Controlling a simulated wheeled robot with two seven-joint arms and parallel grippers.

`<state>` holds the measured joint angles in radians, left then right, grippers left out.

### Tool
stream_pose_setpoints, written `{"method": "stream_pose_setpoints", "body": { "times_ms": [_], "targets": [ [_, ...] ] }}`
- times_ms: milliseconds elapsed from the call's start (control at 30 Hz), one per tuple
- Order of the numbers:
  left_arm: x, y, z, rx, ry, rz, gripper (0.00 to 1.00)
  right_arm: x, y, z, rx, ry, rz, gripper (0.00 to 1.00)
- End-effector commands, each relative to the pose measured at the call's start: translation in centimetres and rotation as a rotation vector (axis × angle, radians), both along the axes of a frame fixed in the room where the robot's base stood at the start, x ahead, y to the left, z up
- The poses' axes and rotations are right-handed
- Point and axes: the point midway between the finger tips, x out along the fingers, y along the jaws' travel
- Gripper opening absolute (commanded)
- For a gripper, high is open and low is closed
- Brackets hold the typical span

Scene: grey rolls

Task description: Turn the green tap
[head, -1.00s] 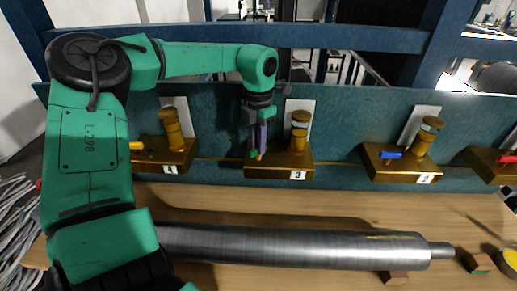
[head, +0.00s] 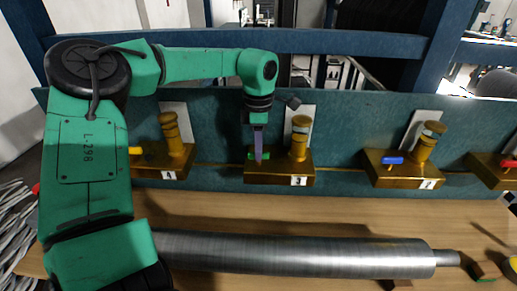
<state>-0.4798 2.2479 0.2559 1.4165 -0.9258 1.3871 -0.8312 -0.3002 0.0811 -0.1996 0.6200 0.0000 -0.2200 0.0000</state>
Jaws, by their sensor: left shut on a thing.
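The green tap handle (head: 266,155) sits on the brass block labelled 3 (head: 280,173), at the left of its upright brass cylinder (head: 300,140). My left gripper (head: 259,158) reaches down from above onto this handle. Its fingers, seen nearly edge-on, are shut on the handle and cover its middle. Small green parts show on both sides of the fingers. My right gripper is not in view.
A yellow tap (head: 136,151) stands to the left, and a blue tap (head: 391,160) and a red tap (head: 509,163) to the right. A long grey metal roll (head: 300,252) lies on the wooden table (head: 330,210) in front. A teal panel (head: 345,130) stands behind the taps.

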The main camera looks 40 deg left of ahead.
Motion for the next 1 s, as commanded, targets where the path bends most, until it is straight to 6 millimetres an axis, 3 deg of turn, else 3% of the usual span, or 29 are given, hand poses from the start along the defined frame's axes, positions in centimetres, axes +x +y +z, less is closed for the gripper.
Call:
{"method": "stream_pose_setpoints", "body": {
  "times_ms": [500, 533, 600, 1000],
  "targets": [
    [0.06, 0.0, 0.08, 0.0, -0.003, -0.025, 0.0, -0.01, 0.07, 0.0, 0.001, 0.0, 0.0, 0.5],
    [0.06, 0.0, 0.08, 0.0, -0.003, -0.025, 0.2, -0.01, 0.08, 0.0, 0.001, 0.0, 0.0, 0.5],
    [0.06, 0.0, 0.08, 0.001, -0.002, -0.025, 0.46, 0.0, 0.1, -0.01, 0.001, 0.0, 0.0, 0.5],
    [0.06, 0.01, 0.55, 0.001, -0.002, -0.024, 0.46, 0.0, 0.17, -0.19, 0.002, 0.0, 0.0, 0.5]
  ]
}}
